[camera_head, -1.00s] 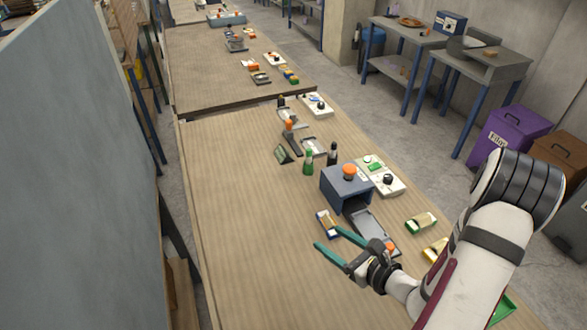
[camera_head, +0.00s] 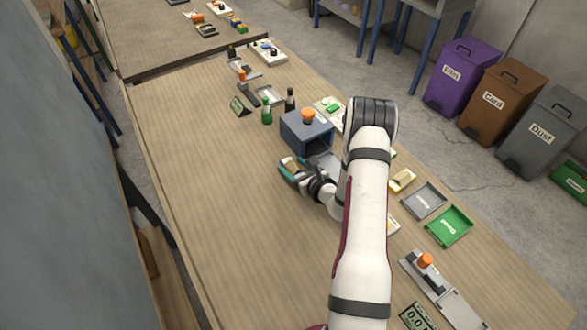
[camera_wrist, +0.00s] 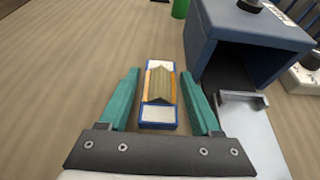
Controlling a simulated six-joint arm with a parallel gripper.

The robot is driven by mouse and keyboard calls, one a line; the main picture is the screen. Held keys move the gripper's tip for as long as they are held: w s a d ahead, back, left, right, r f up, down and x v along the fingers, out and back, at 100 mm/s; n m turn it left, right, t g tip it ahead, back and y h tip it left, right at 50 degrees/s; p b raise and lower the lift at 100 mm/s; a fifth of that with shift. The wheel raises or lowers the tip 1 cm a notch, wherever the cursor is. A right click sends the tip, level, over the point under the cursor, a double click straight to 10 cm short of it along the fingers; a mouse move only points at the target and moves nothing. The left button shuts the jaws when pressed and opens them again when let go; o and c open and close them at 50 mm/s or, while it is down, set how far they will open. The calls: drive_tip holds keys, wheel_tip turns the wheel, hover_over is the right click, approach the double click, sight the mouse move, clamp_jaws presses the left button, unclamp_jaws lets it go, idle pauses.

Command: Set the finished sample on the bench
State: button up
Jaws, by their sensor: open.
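The sample is a small rectangular piece with a blue edge, white ends and a tan and orange middle with a pointed end (camera_wrist: 159,85). It lies on the wooden bench (camera_wrist: 60,75) beside the blue box-shaped machine. My gripper (camera_wrist: 161,75) is open, with one teal finger on each side of the sample and a gap to both. In the head view my gripper (camera_head: 290,168) is low over the bench at the sample, which it partly hides.
The blue box machine (camera_wrist: 243,40) with an open mouth and a metal tray (camera_wrist: 250,125) stands close on the right. A green bottle (camera_head: 266,112) is behind. A grey tray (camera_head: 423,201) and green tray (camera_head: 449,226) lie right of my arm. The bench's left side is clear.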

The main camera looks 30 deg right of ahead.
clamp_jaws()
idle(0.3)
drive_tip(key=r, duration=0.3)
drive_tip(key=s+d+r, duration=0.1)
drive_tip(key=r, duration=0.1)
drive_tip(key=s+d+r, duration=0.6)
drive_tip(key=s, duration=0.3)
wheel_tip(320, 180, up, 14)
drive_tip(key=n+y, duration=0.3)
drive_tip(key=y, duration=0.1)
hover_over(298, 168)
drive_tip(key=s+a, duration=0.2)
drive_tip(key=a, duration=0.6)
drive_tip(key=s+a+r, duration=0.2)
drive_tip(key=a+r, duration=1.1)
drive_tip(key=r, duration=0.3)
drive_tip(key=shift+a+r+g, duration=0.15)
drive_tip(key=shift+a+g, duration=0.15)
drive_tip(key=shift+g, duration=0.1)
drive_tip(key=shift+s, duration=0.1)
